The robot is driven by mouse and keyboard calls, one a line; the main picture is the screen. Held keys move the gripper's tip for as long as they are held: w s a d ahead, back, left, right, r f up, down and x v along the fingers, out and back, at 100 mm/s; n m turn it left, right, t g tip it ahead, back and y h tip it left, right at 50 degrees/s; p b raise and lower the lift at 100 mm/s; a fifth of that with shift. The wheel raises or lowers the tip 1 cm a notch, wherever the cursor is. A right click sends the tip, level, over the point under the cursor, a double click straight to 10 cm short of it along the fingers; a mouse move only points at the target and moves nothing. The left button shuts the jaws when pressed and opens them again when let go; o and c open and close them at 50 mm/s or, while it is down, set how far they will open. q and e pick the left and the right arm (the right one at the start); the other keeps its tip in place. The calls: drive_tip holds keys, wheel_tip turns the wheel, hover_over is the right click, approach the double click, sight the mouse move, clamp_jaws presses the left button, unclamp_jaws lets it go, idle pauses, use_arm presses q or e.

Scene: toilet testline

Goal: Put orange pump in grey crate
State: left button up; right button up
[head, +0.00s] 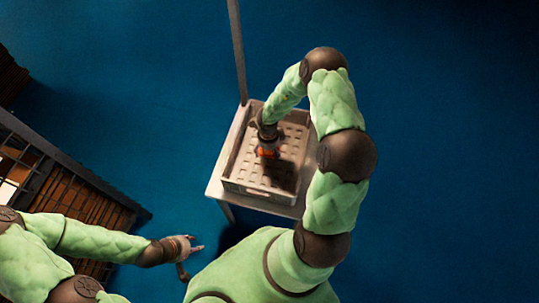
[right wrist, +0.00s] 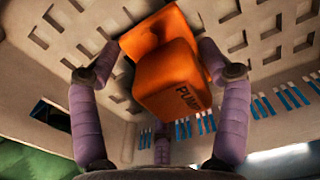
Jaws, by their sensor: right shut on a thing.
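The orange pump (right wrist: 172,78), with dark lettering on its side, fills the middle of the right wrist view. My right gripper (right wrist: 168,68) has a finger on each side of the pump and is shut on it. In the head view the pump (head: 266,152) shows as a small orange patch inside the outline of the grey crate (head: 232,160). My right gripper (head: 265,138) is there above it, partly hidden by its own arm. Whether the pump touches the crate floor is unclear. My left gripper (head: 190,248) is apart at the lower left, with its fingers spread and empty.
The crate stands on a small light table (head: 215,190) with a tall post (head: 237,50) behind it. A brown slatted rack (head: 70,200) with dark rails stands at the left. The blue floor (head: 440,100) is clear on the right.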

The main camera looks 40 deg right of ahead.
sight(269, 154)
drive_tip(key=shift+w+d+f, duration=0.15)
drive_tip(key=shift+d+f, duration=0.2)
wheel_tip(269, 154, down, 3)
drive_tip(key=shift+w+d+f+b, duration=0.1)
drive_tip(key=shift+d+f+b, duration=0.1)
drive_tip(key=shift+b, duration=0.95)
drive_tip(key=shift+a+r, duration=0.1)
drive_tip(key=o, duration=1.7)
wheel_tip(269, 154, up, 12)
drive_tip(key=p, duration=0.5)
drive_tip(key=shift+p, duration=0.3)
